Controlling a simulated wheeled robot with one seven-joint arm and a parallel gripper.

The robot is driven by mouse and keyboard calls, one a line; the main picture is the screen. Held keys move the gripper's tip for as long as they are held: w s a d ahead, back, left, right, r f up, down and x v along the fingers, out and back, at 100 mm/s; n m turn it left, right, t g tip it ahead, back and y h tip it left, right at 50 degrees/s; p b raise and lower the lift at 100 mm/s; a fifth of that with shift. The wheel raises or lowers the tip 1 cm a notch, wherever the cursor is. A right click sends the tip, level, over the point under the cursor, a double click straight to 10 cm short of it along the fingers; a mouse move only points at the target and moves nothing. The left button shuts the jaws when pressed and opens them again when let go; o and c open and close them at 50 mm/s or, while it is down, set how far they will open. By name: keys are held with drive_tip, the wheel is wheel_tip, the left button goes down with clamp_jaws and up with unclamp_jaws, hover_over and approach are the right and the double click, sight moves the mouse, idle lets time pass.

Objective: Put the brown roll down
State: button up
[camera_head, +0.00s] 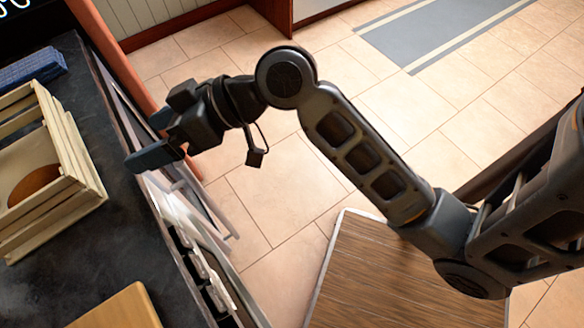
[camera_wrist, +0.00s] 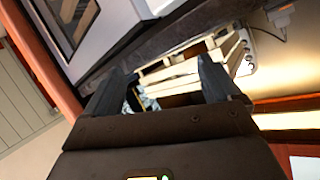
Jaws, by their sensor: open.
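A brown rounded thing, which looks like the roll (camera_head: 36,185), lies inside a pale wooden slatted crate (camera_head: 62,205) on the dark counter at the left of the head view. The crate's side partly hides it. My gripper (camera_head: 149,138) is open, to the right of the crate and apart from it, by the counter's edge. In the wrist view my gripper's two fingers (camera_wrist: 160,84) stand wide apart with nothing held between them. The crate's slats (camera_wrist: 190,68) show beyond them. A brown patch shows low between the fingers; I cannot tell what it is.
A blue stack (camera_head: 33,68) lies behind the crate on the dark counter (camera_head: 65,275). A tan board (camera_head: 118,308) is at the counter's front. White items (camera_head: 195,255) sit below the counter's edge. A wood-topped surface (camera_head: 375,275) stands lower right. The tiled floor (camera_head: 275,195) between is open.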

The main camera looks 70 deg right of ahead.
drive_tip(key=s+d+f+m+t+h, duration=0.1)
drive_tip(key=s+d+f+m+h, duration=0.1)
drive_tip(key=s+f+h, duration=0.3)
drive_tip(key=s+d+f+m+h, duration=0.1)
drive_tip(key=s+f+m, duration=0.1)
drive_tip(key=s, duration=0.5)
drive_tip(key=s+r+t, duration=0.1)
drive_tip(key=s+r, duration=0.1)
drive_tip(key=s, duration=0.5)
drive_tip(key=s+r+n+t+h, duration=0.1)
drive_tip(key=s+r, duration=0.2)
drive_tip(key=s, duration=0.5)
drive_tip(key=shift+s+n, duration=0.25)
drive_tip(key=shift+n, duration=0.05)
